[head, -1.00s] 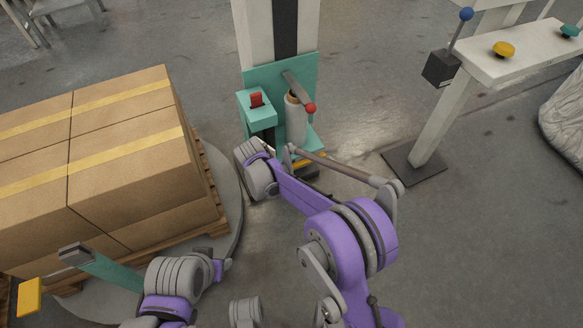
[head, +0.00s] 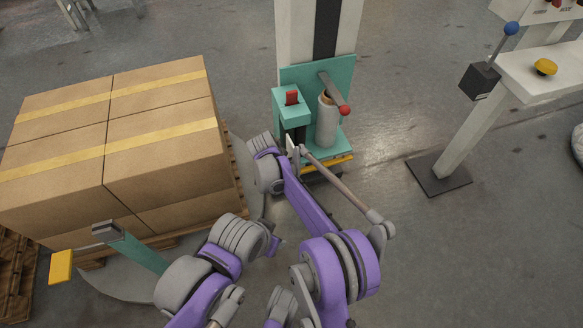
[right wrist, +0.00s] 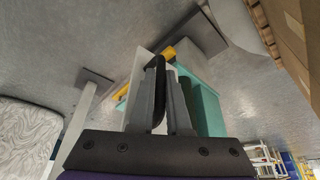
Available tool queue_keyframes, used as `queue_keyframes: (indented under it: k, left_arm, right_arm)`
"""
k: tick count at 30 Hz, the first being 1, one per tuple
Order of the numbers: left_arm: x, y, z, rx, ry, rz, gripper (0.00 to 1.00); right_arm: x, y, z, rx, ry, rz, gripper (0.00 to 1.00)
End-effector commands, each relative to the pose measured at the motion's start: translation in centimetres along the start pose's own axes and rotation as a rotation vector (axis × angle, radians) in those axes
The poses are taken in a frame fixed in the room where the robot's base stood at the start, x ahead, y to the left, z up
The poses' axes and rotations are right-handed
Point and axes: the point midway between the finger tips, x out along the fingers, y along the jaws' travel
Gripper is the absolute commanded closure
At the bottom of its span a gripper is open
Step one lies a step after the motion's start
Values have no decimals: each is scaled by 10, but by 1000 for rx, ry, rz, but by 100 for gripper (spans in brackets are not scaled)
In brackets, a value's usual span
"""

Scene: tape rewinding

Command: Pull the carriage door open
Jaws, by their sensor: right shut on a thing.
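The teal carriage (head: 301,78) sits low on a white mast, with a grey film roll (head: 327,122) in it. My right gripper (right wrist: 160,88) is shut on a black handle (right wrist: 160,62) in the right wrist view. The handle is on a pale flat panel, the carriage door (right wrist: 139,88), which stands at an angle to the teal carriage body (right wrist: 207,108). In the head view, a thin pale edge of the door (head: 291,148) shows beside my right wrist; the fingers are hidden there. My left arm is at the bottom; its gripper fingers cannot be seen.
Taped cardboard boxes (head: 160,160) stand on a pallet and round turntable (head: 110,284) at left. A teal arm with a grey end (head: 135,248) and a yellow plate (head: 61,267) is in front of them. A control stand (head: 470,140) is at right. Clear floor lies between carriage and stand.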

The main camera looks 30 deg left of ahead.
Motion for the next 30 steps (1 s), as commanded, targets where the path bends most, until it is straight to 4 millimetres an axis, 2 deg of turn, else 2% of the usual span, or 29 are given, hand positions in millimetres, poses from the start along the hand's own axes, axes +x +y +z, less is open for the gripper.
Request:
queue_keyframes:
  k: [11, 12, 16, 25, 30]
  left_arm:
    - [0, 0, 0, 0, 0, 0, 50]
    - [0, 0, 0, 0, 0, 0, 50]
    - [0, 0, 0, 0, 0, 0, 50]
    - [0, 0, 0, 0, 0, 0, 50]
    - [-6, 0, -2, 0, 2, 0, 50]
  right_arm:
    - [0, -1, 0, -1, 2, -2, 100]
    - [0, -1, 0, -1, 1, -2, 78]
    - [0, -1, 0, -1, 1, -2, 55]
    - [-2, -1, 0, 0, 1, -1, 55]
    - [-21, -1, 0, -1, 1, -2, 55]
